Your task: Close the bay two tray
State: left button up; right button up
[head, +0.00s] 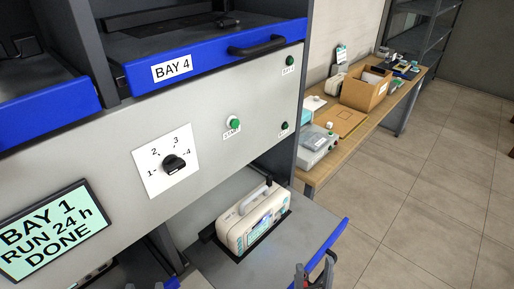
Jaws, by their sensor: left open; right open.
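A tray (207,266) at the lower right of the rack is pulled out, with its blue front edge (335,241) toward the aisle. Its label does not show, so I cannot read its bay number. A white device (254,216) with a handle and a small screen sits on it. My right gripper (315,274) is open at the bottom, close to the tray's blue front; I cannot tell whether it touches. My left gripper (145,286) is open, with only its fingertips showing at the bottom edge, left of the tray.
Above are the BAY 4 tray (200,55), a dial (173,164) pointing near 4, a green START button (234,124) and a screen (47,229) reading "BAY 1 RUN 24 h DONE". A wooden bench (327,167) with a cardboard box (364,90) stands behind.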

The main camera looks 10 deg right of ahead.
aim_at(307, 231)
jog(key=k+z, duration=0.2)
jog(key=z, duration=0.15)
jog(key=k+z, duration=0.2)
jog(key=z, duration=0.2)
jog(key=i+l+z, duration=0.15)
jog(key=l, duration=0.15)
jog(key=i+l+z, duration=0.15)
jog(key=k+l, duration=0.05)
jog(key=l, duration=0.05)
